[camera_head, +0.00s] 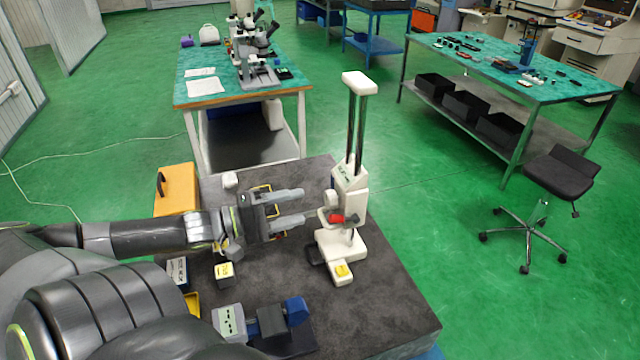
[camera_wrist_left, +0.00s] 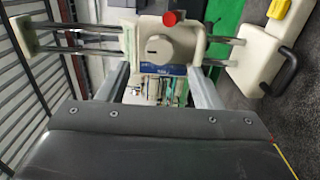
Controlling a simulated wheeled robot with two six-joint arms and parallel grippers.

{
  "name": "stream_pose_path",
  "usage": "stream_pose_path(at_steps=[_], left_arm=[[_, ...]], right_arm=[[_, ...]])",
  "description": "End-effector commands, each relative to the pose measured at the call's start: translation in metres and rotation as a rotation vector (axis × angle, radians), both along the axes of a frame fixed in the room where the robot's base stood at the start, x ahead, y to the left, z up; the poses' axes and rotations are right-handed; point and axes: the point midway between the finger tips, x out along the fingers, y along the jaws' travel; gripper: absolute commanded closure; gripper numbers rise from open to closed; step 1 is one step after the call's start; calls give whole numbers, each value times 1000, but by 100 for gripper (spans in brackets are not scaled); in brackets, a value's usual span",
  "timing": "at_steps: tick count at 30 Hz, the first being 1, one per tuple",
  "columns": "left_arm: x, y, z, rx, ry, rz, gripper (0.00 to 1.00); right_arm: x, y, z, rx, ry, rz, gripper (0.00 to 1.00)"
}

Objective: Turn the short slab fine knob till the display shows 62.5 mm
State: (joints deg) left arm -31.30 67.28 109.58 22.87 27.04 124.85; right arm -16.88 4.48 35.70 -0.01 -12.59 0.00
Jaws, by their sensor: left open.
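A white height gauge (camera_head: 349,192) with two upright columns stands on the dark slab. Its slider carries a small display, too small to read, and a red part (camera_head: 338,218). In the left wrist view the gauge lies sideways, with a round pale knob (camera_wrist_left: 160,50), the red part (camera_wrist_left: 172,17) and a blue-edged label (camera_wrist_left: 164,70). My left gripper (camera_head: 303,205) is open and empty, left of the slider and pointing at it. In the wrist view its fingers (camera_wrist_left: 160,72) lie either side of the knob's line, apparently short of it. My right gripper is not in view.
The dark slab (camera_head: 390,310) has free room at the front right. A yellow-topped block (camera_head: 224,274), a grey and blue device (camera_head: 255,322) and a small white item (camera_head: 230,180) sit around my left arm. An orange case (camera_head: 174,190) stands at the left edge.

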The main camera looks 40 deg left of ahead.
Motion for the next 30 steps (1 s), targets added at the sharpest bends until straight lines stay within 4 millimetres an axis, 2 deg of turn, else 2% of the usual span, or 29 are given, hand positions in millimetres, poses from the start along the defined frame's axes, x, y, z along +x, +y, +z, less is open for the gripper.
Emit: stream_pose_path(at_steps=[6,12,26,27,30], left_arm=[[32,-17,-3,0,-7,-1,41],[50,-26,-3,2,-2,-2,41],[58,-29,0,0,0,1,41],[58,-29,0,0,0,1,42],[58,-29,0,1,0,1,55]], right_arm=[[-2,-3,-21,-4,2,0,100],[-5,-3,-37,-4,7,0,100],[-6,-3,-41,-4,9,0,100],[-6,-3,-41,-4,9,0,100],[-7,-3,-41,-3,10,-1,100]])
